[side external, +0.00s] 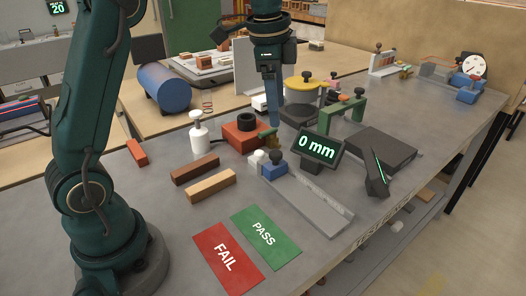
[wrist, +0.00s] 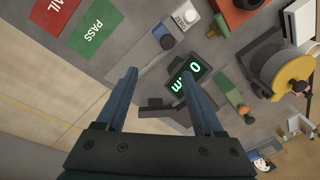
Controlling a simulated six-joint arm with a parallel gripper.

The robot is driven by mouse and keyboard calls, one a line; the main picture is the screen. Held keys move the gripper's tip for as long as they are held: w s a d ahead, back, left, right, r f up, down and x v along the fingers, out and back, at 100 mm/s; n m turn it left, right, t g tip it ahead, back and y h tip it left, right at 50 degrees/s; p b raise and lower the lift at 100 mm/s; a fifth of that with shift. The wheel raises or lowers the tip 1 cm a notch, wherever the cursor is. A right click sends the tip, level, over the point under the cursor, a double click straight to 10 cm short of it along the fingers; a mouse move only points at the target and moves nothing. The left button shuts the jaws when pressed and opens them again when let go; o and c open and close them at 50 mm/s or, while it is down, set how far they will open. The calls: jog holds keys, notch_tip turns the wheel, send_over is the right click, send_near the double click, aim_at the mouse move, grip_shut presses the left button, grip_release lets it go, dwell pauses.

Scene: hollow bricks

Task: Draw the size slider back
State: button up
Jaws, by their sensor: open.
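The dark display (side external: 317,147) reads 0 mm and stands beside the rail. My gripper (side external: 275,122) hangs above the bench by the slider and display. In the wrist view, its two blue fingers (wrist: 159,73) are spread apart with nothing held between them. The fingers are apart from the slider knob.
A red block with a black ring (side external: 243,133) stands behind the slider. A green arch (side external: 344,112) and dark plate (side external: 380,150) lie to the right. Brown and tan bricks (side external: 210,186) lie left, with red FAIL (side external: 226,252) and green PASS (side external: 266,236) mats in front.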

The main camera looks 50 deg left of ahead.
jog(key=g, duration=0.2)
send_over(276, 153)
notch_tip(276, 153, down, 7)
jog(key=shift+w, duration=0.1)
jog(key=shift+f, duration=2.8)
grip_shut()
